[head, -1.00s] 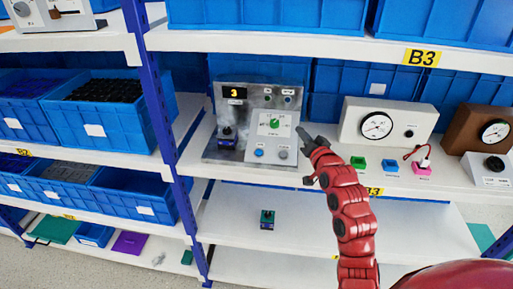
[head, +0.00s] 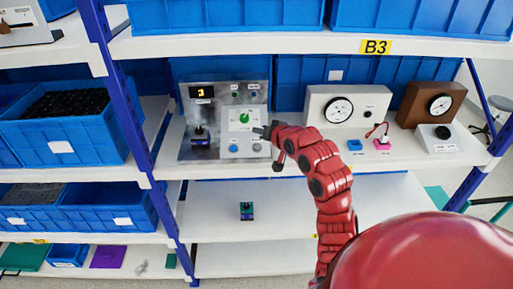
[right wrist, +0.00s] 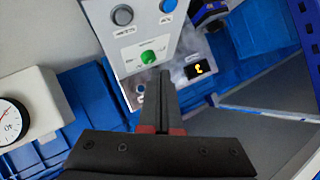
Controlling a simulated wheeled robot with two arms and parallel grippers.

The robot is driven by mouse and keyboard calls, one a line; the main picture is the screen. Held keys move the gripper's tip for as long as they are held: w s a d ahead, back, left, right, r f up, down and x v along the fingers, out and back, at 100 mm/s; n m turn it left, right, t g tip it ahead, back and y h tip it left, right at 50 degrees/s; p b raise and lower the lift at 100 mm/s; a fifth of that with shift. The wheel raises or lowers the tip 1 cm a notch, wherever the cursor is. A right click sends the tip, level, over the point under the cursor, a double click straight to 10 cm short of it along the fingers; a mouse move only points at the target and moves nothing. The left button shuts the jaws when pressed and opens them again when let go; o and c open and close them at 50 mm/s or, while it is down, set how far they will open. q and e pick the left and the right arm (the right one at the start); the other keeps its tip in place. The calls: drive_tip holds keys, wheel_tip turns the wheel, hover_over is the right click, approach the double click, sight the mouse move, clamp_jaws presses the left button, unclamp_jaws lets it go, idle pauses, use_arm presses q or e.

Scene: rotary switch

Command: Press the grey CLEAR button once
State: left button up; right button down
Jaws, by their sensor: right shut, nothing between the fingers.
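The grey CLEAR button (head: 257,148) is at the lower right of the white plate on a metal panel (head: 222,99). A blue button (head: 234,149) is beside it, and a green rotary knob (head: 244,117) is above. In the right wrist view the grey button (right wrist: 122,15) is near the top edge, left of the blue button (right wrist: 168,6). My right gripper (head: 266,131) is shut and empty, near the panel's right edge, above the grey button in the head view. Its closed fingers (right wrist: 165,78) point up in the wrist view, apart from the button there. My left gripper is not in view.
A joystick-like part (head: 200,136) stands at the panel's left. To the right on the same shelf are a white gauge box (head: 338,107), a blue block (head: 355,145) and a pink block (head: 382,144). The shelf board above limits height.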

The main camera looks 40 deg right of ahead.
sight(254, 145)
drive_tip(key=f+b, duration=0.1)
drive_tip(key=f, duration=0.1)
drive_tip(key=w+d+f+b, duration=0.1)
drive_tip(key=f+b, duration=0.1)
drive_tip(key=w+f+b, duration=0.1)
drive_tip(key=f, duration=0.2)
drive_tip(key=shift+w+d+f+b, duration=0.1)
drive_tip(key=shift+w+d+b, duration=0.05)
drive_tip(key=shift+d+b, duration=0.15)
drive_tip(key=shift+w+d+f, duration=0.1)
drive_tip(key=shift+w+f, duration=0.15)
drive_tip(key=shift+f, duration=0.1)
idle(1.4)
drive_tip(key=shift+w+f+b, duration=0.1)
drive_tip(key=shift+f+b, duration=0.25)
drive_tip(key=shift+b, duration=0.15)
drive_tip(key=shift+w+d+f+b, duration=0.1)
drive_tip(key=shift+d+f+b, duration=0.05)
drive_tip(key=shift+f+b, duration=0.25)
idle(0.5)
idle(0.3)
drive_tip(key=shift+s+r+p, duration=0.25)
drive_tip(key=shift+r+p, duration=0.3)
drive_tip(key=shift+r, duration=0.2)
